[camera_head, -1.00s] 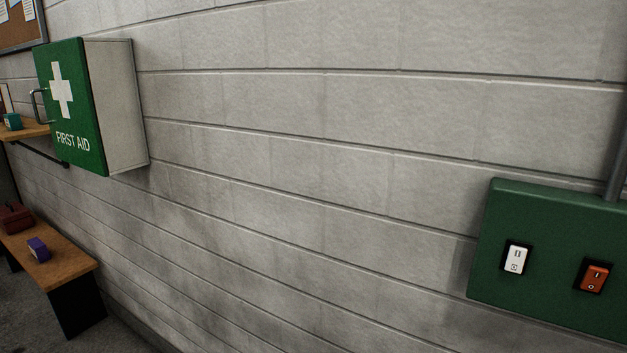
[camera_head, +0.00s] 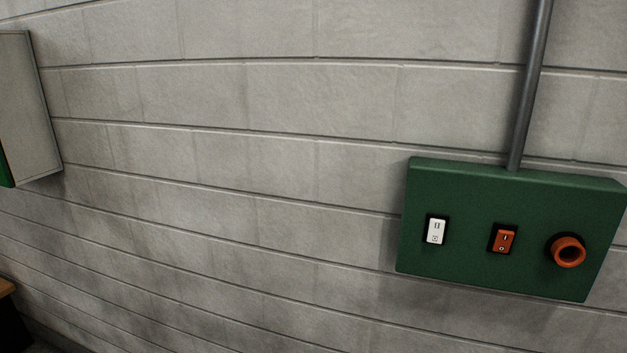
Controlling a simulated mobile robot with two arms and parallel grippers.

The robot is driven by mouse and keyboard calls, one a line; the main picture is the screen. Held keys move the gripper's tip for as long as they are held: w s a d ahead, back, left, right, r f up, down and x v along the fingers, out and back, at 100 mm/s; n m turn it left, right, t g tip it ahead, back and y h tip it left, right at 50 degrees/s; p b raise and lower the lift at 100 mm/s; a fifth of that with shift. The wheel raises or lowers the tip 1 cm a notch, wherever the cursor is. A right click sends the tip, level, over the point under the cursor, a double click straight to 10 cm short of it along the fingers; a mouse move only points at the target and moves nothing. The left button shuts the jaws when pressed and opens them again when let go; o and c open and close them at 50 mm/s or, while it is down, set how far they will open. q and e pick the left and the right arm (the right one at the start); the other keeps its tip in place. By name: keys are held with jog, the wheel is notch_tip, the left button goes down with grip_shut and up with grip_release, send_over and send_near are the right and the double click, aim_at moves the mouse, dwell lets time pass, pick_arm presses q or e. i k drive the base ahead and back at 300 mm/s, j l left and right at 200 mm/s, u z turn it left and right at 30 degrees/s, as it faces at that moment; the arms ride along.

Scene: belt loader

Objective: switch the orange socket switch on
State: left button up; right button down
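A green control box (camera_head: 470,262) is fixed to the block wall at the right of the head view. On its face, the orange rocker switch (camera_head: 503,240) sits in a black surround in the middle. A round orange socket (camera_head: 568,252) with a dark opening is to its right, and a white rocker switch (camera_head: 436,231) is to its left. The orange rocker carries a line mark above and a circle mark below; which side is pressed in is too small to tell. Neither of my grippers is in view.
A grey conduit (camera_head: 529,85) runs up the wall from the box top. The first aid cabinet (camera_head: 28,110) juts from the wall at the left edge. A wooden bench corner (camera_head: 5,287) shows at lower left. The wall between cabinet and box is bare.

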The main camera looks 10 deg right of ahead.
aim_at(503, 242)
jog(key=z, duration=1.3)
